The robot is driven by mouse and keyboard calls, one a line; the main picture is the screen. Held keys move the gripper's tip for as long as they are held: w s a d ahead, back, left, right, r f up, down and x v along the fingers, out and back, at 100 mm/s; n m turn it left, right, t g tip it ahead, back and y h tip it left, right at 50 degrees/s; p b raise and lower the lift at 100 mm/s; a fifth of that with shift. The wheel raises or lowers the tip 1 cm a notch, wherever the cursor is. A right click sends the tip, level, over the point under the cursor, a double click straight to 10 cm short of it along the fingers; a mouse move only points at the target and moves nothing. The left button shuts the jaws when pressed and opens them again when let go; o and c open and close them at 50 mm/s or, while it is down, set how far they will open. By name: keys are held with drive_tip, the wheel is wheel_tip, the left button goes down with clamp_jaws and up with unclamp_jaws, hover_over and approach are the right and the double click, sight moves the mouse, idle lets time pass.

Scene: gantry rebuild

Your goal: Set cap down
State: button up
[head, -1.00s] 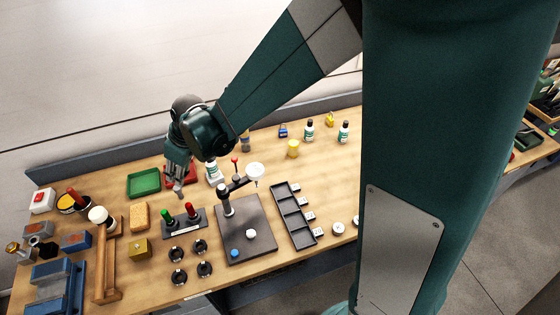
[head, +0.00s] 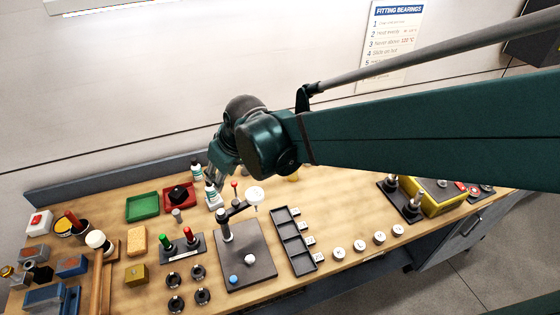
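A small grey cylindrical piece (head: 177,215), which looks like the cap, stands on the wooden bench (head: 330,205) just in front of the red tray (head: 167,199). Nothing touches it. My gripper (head: 216,180) is behind and to the right of it, above the back of the bench, close to a white bottle with a green label (head: 212,196). The fingers are small and partly hidden by my wrist. I cannot tell whether they are open or touch the bottle.
A black part (head: 178,193) lies in the red tray. A green tray (head: 142,206) is left of it. In front stands a block with green and red handles (head: 178,246); to the right is a dark press stand (head: 243,262).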

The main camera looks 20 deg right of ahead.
drive_tip(key=s+d+r+m+t+h, duration=0.1)
drive_tip(key=s+d+r+m, duration=0.1)
drive_tip(key=s+d, duration=0.6)
drive_tip(key=s+d+r+m+t+h, duration=0.1)
drive_tip(key=s+d+m, duration=0.3)
drive_tip(key=s+d, duration=0.4)
drive_tip(key=shift+r, duration=0.9)
